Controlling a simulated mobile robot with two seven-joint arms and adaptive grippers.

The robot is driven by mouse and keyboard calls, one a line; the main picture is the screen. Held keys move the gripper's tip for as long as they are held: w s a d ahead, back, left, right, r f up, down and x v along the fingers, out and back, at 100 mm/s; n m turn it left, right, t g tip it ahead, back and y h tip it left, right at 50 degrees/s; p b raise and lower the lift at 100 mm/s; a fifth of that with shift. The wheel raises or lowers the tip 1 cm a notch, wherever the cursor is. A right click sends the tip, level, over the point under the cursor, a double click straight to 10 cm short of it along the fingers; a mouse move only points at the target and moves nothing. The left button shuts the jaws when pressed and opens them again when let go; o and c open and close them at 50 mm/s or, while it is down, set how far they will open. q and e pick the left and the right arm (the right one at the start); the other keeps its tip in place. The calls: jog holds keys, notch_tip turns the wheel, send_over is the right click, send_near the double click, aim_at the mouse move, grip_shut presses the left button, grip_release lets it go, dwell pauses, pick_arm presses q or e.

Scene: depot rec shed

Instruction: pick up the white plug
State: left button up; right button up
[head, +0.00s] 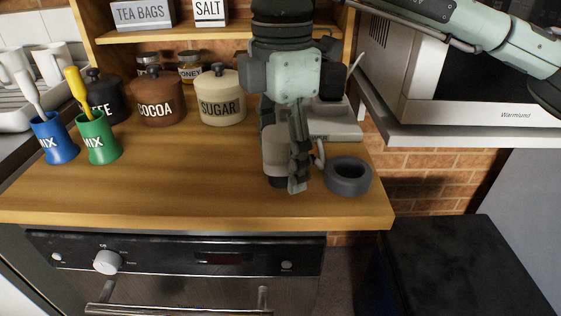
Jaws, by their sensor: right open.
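My right gripper (290,160) points down over the right part of the wooden counter (190,195). It is open, with one dark finger showing clearly in front. A pale cylindrical thing with a dark base (274,160) stands directly behind and beside the fingers, partly covered by them. A small whitish curved piece (319,153) shows just right of the fingers; I cannot tell whether it is part of the pale thing. I cannot make out a white plug for certain; the gripper may hide it. My left gripper is not in view.
A dark grey ring (348,176) lies close right of the gripper, near the counter's right edge. Sugar (222,100) and cocoa (157,102) jars, and blue (54,140) and green (98,140) cups, stand left. A microwave (460,90) is at upper right. The front middle is clear.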

aim_at(281, 132)
jog(key=shift+f, duration=0.1)
jog(key=shift+c, duration=0.4)
jog(key=c, duration=1.2)
jog(key=shift+o, duration=0.2)
jog(key=shift+r, duration=0.6)
notch_tip(281, 132, up, 3)
jog(key=shift+f+b, duration=0.15)
jog(key=shift+b, duration=0.15)
pick_arm(q)
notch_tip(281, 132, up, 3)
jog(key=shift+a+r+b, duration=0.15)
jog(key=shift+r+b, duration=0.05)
jog(key=shift+b, duration=0.3)
pick_arm(e)
jog(key=s+a+r, duration=0.7)
jog(key=a, duration=0.2)
jog(key=shift+a, duration=0.2)
